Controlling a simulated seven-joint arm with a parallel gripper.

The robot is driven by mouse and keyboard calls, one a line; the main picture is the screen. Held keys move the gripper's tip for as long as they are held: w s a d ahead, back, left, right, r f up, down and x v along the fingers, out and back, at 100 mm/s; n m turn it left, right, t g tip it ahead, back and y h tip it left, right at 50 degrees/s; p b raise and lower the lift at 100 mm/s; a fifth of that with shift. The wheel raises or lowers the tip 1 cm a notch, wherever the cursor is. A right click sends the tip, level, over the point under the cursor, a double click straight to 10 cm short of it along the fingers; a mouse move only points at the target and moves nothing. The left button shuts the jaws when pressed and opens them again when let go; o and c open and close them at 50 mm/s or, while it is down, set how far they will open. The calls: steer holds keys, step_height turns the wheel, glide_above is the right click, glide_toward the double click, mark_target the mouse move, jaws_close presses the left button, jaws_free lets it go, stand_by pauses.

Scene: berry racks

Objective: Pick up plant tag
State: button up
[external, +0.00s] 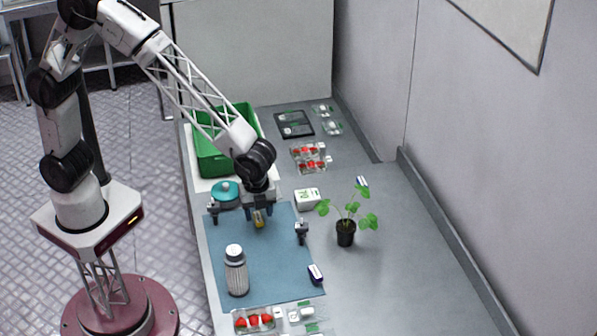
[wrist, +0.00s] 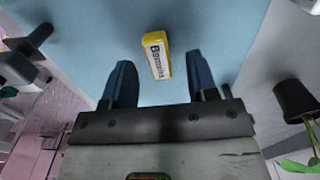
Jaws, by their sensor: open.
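A small yellow block with a white printed label (wrist: 157,55), which looks like the plant tag, lies on the blue mat (wrist: 215,25). In the wrist view it lies between and slightly beyond my fingertips, tilted a little. In the external view the yellow tag (external: 258,219) shows just under my gripper (external: 259,210), partly covered by it. My gripper (wrist: 161,72) is open and points down at the mat, with a finger on each side of the tag's line. A gap shows between each finger and the tag.
A grey bottle (external: 236,272) stands on the mat, with a dark white-labelled block (external: 316,274) to its right. Dark clamp-like pieces stand left (external: 213,211) and right (external: 302,232) of my gripper. A potted plant (external: 346,234) stands right; a green crate (external: 213,158) is behind.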

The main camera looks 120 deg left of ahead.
mark_target(258, 216)
steer(key=shift+f, duration=1.65)
jaws_close()
